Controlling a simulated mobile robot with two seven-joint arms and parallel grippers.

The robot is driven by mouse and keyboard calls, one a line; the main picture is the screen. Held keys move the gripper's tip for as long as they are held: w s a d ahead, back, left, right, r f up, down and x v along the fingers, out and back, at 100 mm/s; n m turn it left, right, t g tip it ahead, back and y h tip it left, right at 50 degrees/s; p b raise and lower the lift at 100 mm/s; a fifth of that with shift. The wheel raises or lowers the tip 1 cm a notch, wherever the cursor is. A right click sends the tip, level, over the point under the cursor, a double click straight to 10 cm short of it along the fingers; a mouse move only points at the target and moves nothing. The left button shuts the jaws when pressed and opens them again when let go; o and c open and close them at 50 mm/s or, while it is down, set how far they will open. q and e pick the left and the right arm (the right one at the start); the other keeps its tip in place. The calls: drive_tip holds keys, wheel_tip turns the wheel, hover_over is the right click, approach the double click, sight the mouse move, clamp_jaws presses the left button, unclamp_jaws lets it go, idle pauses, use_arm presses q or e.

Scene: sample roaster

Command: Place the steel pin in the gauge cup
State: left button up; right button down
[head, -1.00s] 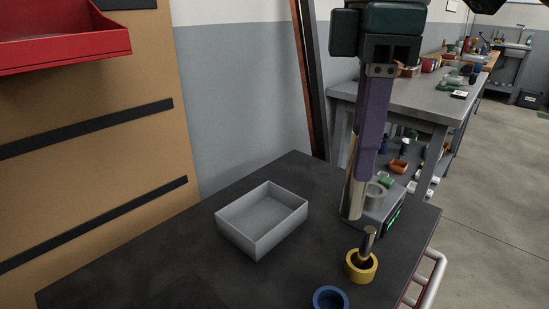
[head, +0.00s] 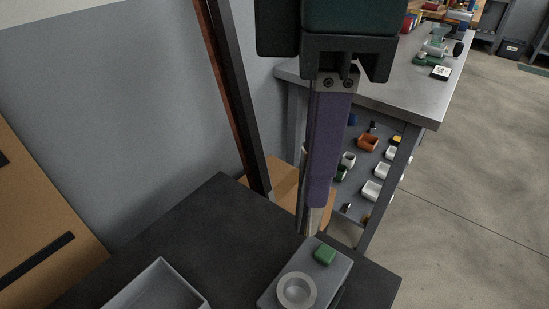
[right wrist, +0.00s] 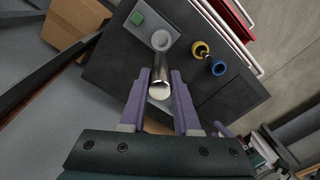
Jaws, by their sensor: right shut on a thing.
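My right gripper (head: 312,205), with purple fingers, points down and is shut on the steel pin (head: 307,220). The pin shows in the right wrist view (right wrist: 159,78) as a shiny cylinder between the fingers. The gauge cup (head: 296,291) is a grey round cup on a grey device with a green block on top. It also shows in the right wrist view (right wrist: 165,39), just past the pin's far end. In the head view the pin's lower end shows beyond the device, apart from the cup. Whether it hangs above the device's top is unclear. My left gripper is not in view.
An open grey tray (head: 112,298) stands on the dark table (head: 215,235) at left. A cardboard box (head: 285,178) and a workbench (head: 400,97) lie beyond.

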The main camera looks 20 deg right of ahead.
wheel_tip(320, 180, down, 18)
drive_tip(key=b, duration=0.3)
drive_tip(key=shift+s+a+b, duration=0.1)
drive_tip(key=shift+s+b, duration=0.05)
drive_tip(key=shift+b, duration=0.25)
drive_tip(key=shift+f, duration=0.1)
drive_tip(key=shift+f, duration=0.15)
drive_tip(key=c, duration=0.6)
unclamp_jaws()
drive_tip(key=shift+c, duration=0.2)
